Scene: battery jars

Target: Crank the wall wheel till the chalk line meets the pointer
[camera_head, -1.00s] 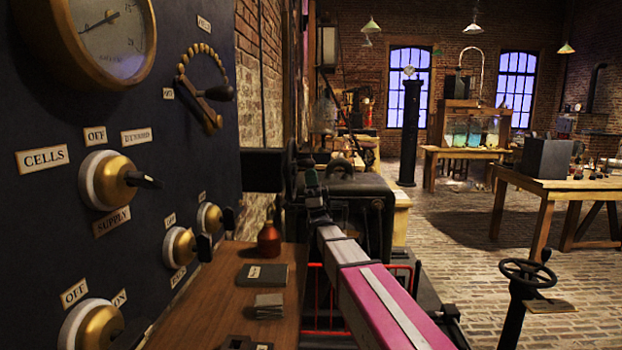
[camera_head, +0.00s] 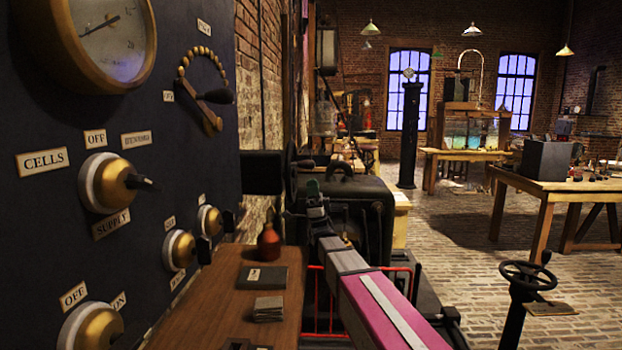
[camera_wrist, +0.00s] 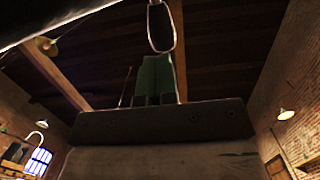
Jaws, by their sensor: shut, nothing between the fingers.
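A dark wheel (camera_head: 291,178), seen nearly edge-on, stands beyond the end of the wooden bench, with a short handle (camera_head: 305,163) sticking out to the right. I cannot make out a chalk line or a pointer on it. My gripper (camera_head: 313,187) is just right of the wheel and a little below the handle; contact cannot be told. In the wrist view my gripper (camera_wrist: 158,62) shows green fingers, shut and empty. A dark rounded piece with a bright rim (camera_wrist: 162,27) is at their tips, and a dark curved edge (camera_wrist: 50,22) crosses the upper left.
A dark panel (camera_head: 60,235) with knobs and a gauge fills the left. A bench (camera_head: 225,300) below it holds a red bottle (camera_head: 269,241) and dark blocks. A black machine (camera_head: 365,215) stands behind my arm. Another handwheel (camera_head: 527,275) stands at right on open brick floor.

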